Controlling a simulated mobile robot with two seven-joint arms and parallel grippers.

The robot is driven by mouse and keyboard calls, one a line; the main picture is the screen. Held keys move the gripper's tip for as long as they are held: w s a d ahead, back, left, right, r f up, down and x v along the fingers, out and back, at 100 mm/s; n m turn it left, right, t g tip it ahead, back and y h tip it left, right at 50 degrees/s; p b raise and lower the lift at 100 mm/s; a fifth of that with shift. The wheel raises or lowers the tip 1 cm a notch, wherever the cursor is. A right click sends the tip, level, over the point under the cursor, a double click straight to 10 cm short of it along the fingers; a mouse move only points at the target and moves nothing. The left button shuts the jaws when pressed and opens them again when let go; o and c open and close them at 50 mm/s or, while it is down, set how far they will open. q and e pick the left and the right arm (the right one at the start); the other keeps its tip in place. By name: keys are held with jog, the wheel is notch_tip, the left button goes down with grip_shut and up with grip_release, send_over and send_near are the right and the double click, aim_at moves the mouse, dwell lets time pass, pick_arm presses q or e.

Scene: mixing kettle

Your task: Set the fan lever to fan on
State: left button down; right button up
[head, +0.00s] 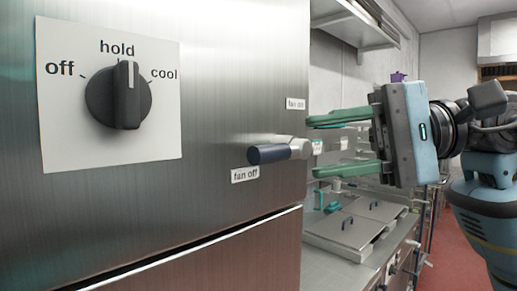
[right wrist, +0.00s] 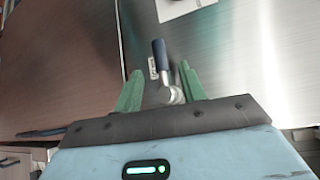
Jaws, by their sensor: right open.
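The fan lever (head: 268,154) has a dark blue grip and a metal pivot on the steel cabinet front. Its grip points left, close to the "fan off" label (head: 245,174). The "fan on" label (head: 296,103) is above the pivot. My right gripper (head: 313,147) is open and empty just right of the lever, one finger above the pivot's height and one below. In the right wrist view the lever (right wrist: 160,55) lies in line with the gap between the open fingers (right wrist: 160,80). Contact is not visible. My left gripper is not in view.
A black knob (head: 118,95) on a white plate marked off, hold and cool is at the left, pointing to hold. A counter with lidded steel pans (head: 345,232) stands behind, below my right gripper. A wall shelf (head: 355,25) is above. Red floor lies at the right.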

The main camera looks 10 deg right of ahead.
aim_at(284, 151)
jog(key=shift+x, duration=3.35)
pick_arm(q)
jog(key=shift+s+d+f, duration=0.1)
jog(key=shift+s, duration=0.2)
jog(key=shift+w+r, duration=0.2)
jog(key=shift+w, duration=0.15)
pick_arm(e)
jog(key=shift+a, duration=0.2)
jog(key=shift+c, duration=0.2)
